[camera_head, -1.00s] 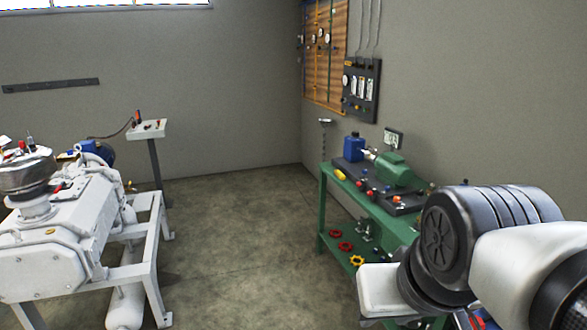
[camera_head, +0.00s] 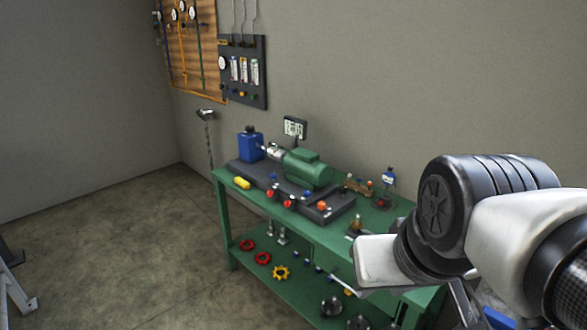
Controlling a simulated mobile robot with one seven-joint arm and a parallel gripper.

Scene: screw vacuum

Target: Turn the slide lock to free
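I cannot make out which part is the slide lock. A green workbench (camera_head: 226,214) holds a dark base plate (camera_head: 335,209) with a green motor (camera_head: 306,170) and a blue box-shaped unit (camera_head: 250,146). Small red knobs (camera_head: 288,201) and an orange knob (camera_head: 322,206) sit along the plate's front. My arm, white and black, fills the right side of the view and covers the bench's right end. My gripper's fingers do not show.
Red handwheels (camera_head: 247,245) and a yellow one (camera_head: 281,272) lie on the lower shelf. A yellow object (camera_head: 242,183) lies by the plate. A gauge panel (camera_head: 245,72) hangs on the wall. The floor (camera_head: 110,235) left of the bench is clear.

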